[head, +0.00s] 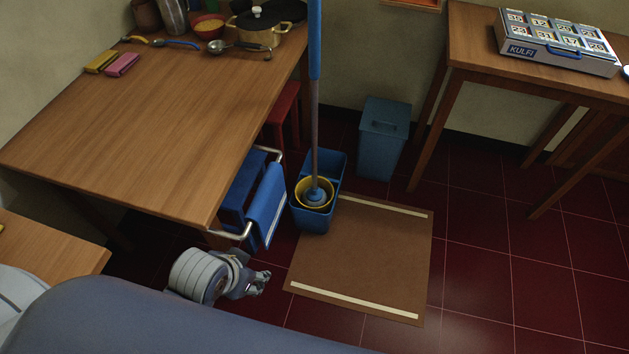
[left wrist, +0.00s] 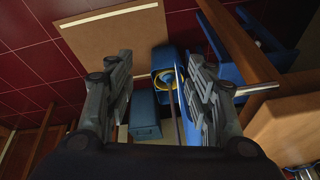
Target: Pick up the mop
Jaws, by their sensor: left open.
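The mop (head: 315,130) stands nearly upright, with a blue upper handle and a grey shaft. Its lower end is in the yellow wringer (head: 300,188) of a blue bucket (head: 312,219), beside the table. The handle's top runs out of the head view. My left gripper (head: 262,283) is low at the front, to the left of and nearer than the bucket, apart from the mop. In the left wrist view the left gripper (left wrist: 159,65) is open and empty, with the bucket (left wrist: 164,57) and the mop shaft (left wrist: 172,103) beyond and between its fingers. My right gripper is not in view.
A wooden table (head: 150,125) with a rail holding a blue towel (head: 266,205) stands left of the bucket. A brown mat (head: 365,260) lies on the red tiles, a blue bin (head: 383,138) stands behind. Another table (head: 480,50) is at right. Floor at right is clear.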

